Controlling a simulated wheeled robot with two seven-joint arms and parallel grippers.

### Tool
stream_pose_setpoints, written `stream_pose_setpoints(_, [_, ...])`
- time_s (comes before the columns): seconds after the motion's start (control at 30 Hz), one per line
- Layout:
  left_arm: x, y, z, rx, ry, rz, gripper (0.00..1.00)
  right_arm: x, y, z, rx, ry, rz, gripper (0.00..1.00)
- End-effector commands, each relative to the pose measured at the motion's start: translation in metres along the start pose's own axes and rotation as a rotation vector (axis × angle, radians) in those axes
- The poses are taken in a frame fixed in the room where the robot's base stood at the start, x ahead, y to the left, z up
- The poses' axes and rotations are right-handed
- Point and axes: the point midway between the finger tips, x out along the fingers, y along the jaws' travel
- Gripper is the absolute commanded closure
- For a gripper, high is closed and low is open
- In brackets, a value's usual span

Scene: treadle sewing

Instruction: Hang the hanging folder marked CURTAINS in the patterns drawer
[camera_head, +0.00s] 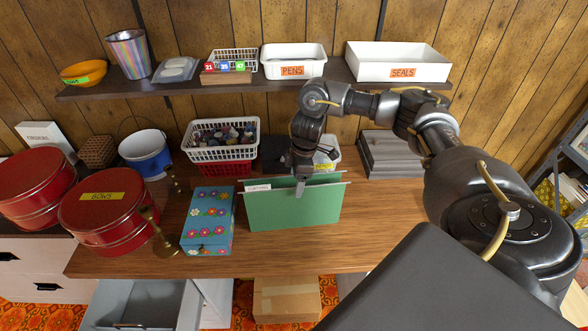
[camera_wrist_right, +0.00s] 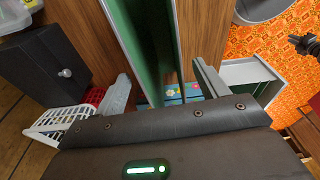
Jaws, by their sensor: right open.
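A grey drawer (camera_head: 140,304) is pulled open below the table at the lower left. A drawer with something green in it also shows in the right wrist view (camera_wrist_right: 248,72). A dark shape there may be my left gripper (camera_wrist_right: 304,45).
A blue flowered box (camera_head: 208,222) and brass candlesticks stand left of the folder. Red tins (camera_head: 103,208), a white basket (camera_head: 221,150) and grey stacked trays (camera_head: 392,158) surround the work area. A cardboard box (camera_head: 286,300) sits below. The table right of the folder is clear.

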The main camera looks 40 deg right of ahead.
Motion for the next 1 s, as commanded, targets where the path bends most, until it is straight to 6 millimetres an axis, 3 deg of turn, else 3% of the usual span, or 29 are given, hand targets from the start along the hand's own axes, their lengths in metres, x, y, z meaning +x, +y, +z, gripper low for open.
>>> stream_pose_setpoints(0.13, [-0.016,0.001,0.008,0.000,-0.013,0.002,0.82,0.019,-0.003,-0.001,0.001,-0.003,-0.003,0.27])
stream_pose_setpoints(0.3, [-0.019,0.003,0.017,0.000,-0.027,0.004,0.82,0.041,-0.002,-0.001,0.001,-0.002,-0.002,0.27])
stream_pose_setpoints(0.57, [-0.018,0.003,0.017,0.000,-0.027,0.003,0.82,0.045,-0.002,-0.001,0.000,-0.001,0.000,0.27])
stream_pose_setpoints(1.0, [-0.018,0.002,0.014,0.000,-0.023,0.002,0.82,0.045,-0.002,-0.001,0.000,-0.001,0.000,0.82])
